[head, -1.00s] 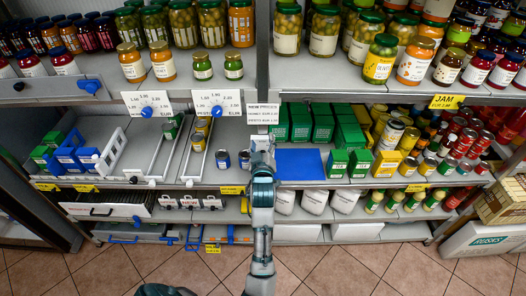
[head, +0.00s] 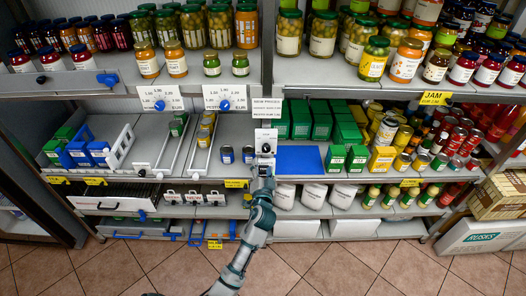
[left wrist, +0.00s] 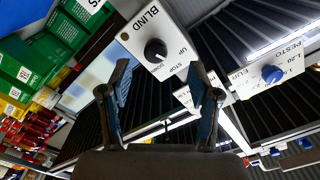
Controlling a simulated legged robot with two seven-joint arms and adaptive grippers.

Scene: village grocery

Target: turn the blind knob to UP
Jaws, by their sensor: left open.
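The blind knob (left wrist: 155,50) is a round black knob on a white panel (left wrist: 138,30) marked BLIND, with UP, STOP and DOWN printed around it. I cannot tell which label it points at. In the head view the small white panel (head: 266,133) is on the shelf divider, with the dark knob (head: 266,147) just above my gripper. My left gripper (left wrist: 158,72) is open, and its two fingers point toward the panel, one on each side of the knob in the picture. In the head view my left gripper (head: 263,163) is just below the panel. My right gripper is out of view.
A price sign with a blue dial (head: 225,104) hangs to the left, and another blue dial (head: 160,105) is beside it. Green boxes (head: 321,120) and a blue mat (head: 299,159) lie right of the divider. Jars (head: 289,32) stand on the shelf above.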

